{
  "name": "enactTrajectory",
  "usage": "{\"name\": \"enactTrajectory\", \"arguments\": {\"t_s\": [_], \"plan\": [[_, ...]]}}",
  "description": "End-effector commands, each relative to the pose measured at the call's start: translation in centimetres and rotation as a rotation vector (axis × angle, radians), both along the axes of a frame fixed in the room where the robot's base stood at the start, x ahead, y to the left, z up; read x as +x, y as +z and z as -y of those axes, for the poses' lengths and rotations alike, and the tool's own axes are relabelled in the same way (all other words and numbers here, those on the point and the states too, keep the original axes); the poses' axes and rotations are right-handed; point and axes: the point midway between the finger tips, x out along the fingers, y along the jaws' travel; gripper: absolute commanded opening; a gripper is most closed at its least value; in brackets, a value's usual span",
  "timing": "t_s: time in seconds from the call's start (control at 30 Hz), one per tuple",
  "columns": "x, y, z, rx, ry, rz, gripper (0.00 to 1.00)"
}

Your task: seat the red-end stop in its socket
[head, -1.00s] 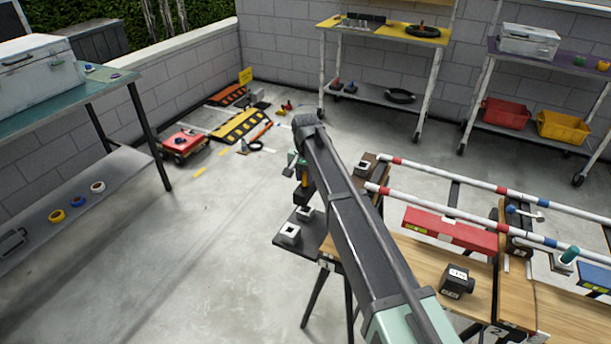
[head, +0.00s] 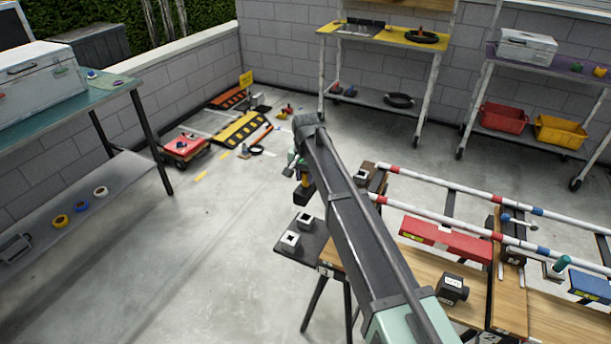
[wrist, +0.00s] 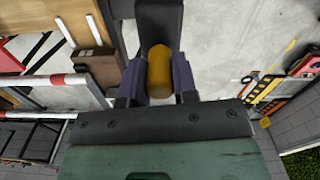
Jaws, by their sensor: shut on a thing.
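My gripper (wrist: 160,85) is shut on an amber cylinder (wrist: 159,70), which looks like the stop. In the head view the yellow and black held piece (head: 304,190) hangs below the arm's far end, above the near left end of the trestle bench. Its lower end is hard to make out. The red-banded rail ends (head: 378,198) lie just right of it. A brown block with a pale square (head: 363,172) sits by the rail ends; I cannot tell whether it is the socket. Two white square-holed pieces (head: 290,241) (head: 305,220) stand on a dark plate below.
A black box (head: 452,288) and a red case (head: 440,235) are by the rails. A bench (head: 130,80) is at left, with open concrete floor (head: 210,260) between.

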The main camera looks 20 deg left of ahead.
Motion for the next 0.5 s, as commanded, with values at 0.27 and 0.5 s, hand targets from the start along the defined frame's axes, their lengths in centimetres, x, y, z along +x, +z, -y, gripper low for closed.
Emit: {"name": "enactTrajectory", "arguments": {"t_s": [0.27, 0.5], "plan": [[0.0, 2.6, 0.0, 0.0, 0.0, 0.0, 0.01], [0.0, 4.5, 0.0, 0.0, 0.0, 0.0, 0.01]]}}
